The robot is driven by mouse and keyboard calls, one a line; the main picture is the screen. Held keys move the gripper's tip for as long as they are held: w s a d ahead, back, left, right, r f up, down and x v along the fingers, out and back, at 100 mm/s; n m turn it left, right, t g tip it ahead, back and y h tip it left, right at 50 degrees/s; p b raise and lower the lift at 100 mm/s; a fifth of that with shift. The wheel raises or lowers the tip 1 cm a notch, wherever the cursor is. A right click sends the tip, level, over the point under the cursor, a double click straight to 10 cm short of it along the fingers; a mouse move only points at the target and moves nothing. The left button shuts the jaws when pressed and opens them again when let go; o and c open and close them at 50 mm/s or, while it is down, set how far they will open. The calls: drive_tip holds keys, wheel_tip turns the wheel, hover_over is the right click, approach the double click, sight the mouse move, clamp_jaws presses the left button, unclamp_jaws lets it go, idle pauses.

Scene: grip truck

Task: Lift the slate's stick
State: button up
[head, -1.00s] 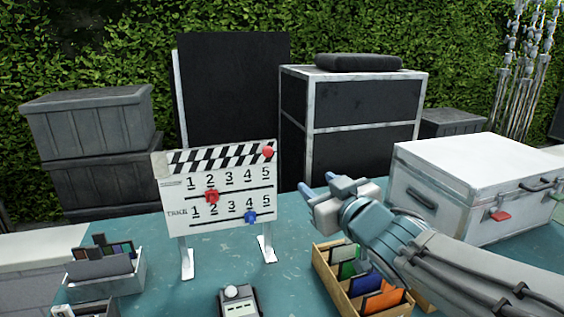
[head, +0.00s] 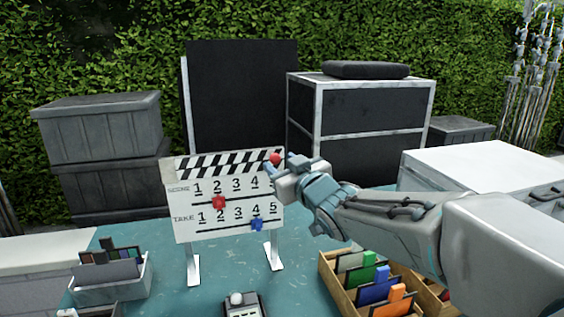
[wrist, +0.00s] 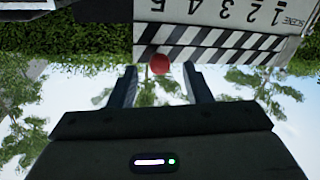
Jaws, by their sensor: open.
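The slate (head: 228,196) stands upright on two white legs on the teal table. Its striped stick (head: 222,164) lies down along the slate's top edge, with a red knob (head: 276,158) at its right end. In the wrist view, which is upside down, the stick (wrist: 205,42) and the red knob (wrist: 160,64) show just ahead of my fingers. My gripper (head: 276,172) is at the slate's upper right corner, close to the knob. In the wrist view its two fingers (wrist: 160,84) are apart, with the knob lined up between their tips. I cannot tell whether they touch it.
A wooden box of coloured cards (head: 345,285) stands below my arm. A white case (head: 470,165) is at the right, and a grey card tray (head: 112,285) at the left. A small device (head: 240,303) sits at the front. Dark cases stand behind the slate.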

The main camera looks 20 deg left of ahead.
drive_tip(key=shift+x, duration=0.9)
